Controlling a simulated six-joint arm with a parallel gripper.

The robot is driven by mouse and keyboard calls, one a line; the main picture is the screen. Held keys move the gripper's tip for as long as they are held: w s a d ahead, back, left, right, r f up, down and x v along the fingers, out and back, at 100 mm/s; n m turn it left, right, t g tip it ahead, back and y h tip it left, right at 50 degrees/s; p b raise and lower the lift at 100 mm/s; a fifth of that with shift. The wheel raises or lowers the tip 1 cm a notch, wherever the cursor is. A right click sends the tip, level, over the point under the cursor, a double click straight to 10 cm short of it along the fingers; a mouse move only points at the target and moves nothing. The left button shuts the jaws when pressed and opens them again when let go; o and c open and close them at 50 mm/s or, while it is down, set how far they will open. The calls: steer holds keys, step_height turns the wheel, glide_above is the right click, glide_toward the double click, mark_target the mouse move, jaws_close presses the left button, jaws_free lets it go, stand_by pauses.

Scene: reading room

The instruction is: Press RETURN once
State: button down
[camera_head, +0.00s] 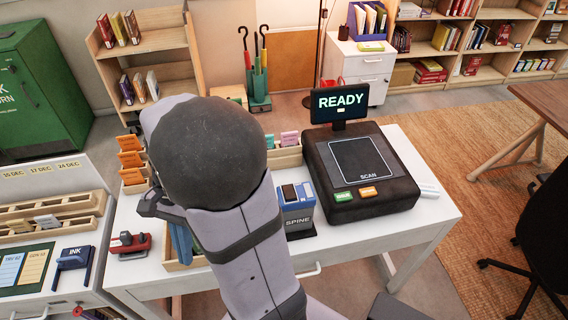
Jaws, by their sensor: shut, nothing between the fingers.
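A dark scanner unit (361,171) marked SCAN stands on the right of the white desk. On its front edge sit a green button (343,196) and an orange button (368,191). Their labels are too small to read, so I cannot tell which is RETURN. The screen (340,102) above the scanner reads READY. My gripper (150,206) shows only in part, as dark pieces left of my arm's rounded joint. It is shut and empty, well left of the buttons and apart from them. My arm hides the rest of it.
A blue and grey SPINE device (297,208) stands just left of the scanner. A red stapler-like tool (129,244) lies at the desk's left. A box with colored cards (285,156) is behind. The white desk (408,222) is bare in front of the scanner.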

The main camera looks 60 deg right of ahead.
steer(key=s+d+r+n+g+h+p, duration=0.1)
steer(key=d+r+h+p, duration=0.15)
steer(key=d, duration=0.95)
steer(key=n+g+h+p, duration=0.4)
steer(key=n+g+p, duration=0.15)
steer(key=n, duration=0.35)
glide_above(364, 190)
steer(key=shift+f+b, duration=0.3)
steer(key=shift+f, duration=0.15)
steer(key=shift+f, duration=0.15)
steer(key=shift+f+b, duration=3.15)
steer(key=shift+f, duration=1.1)
steer(key=shift+f, duration=0.15)
steer(key=shift+f+b, duration=0.3)
steer(key=shift+b, duration=0.1)
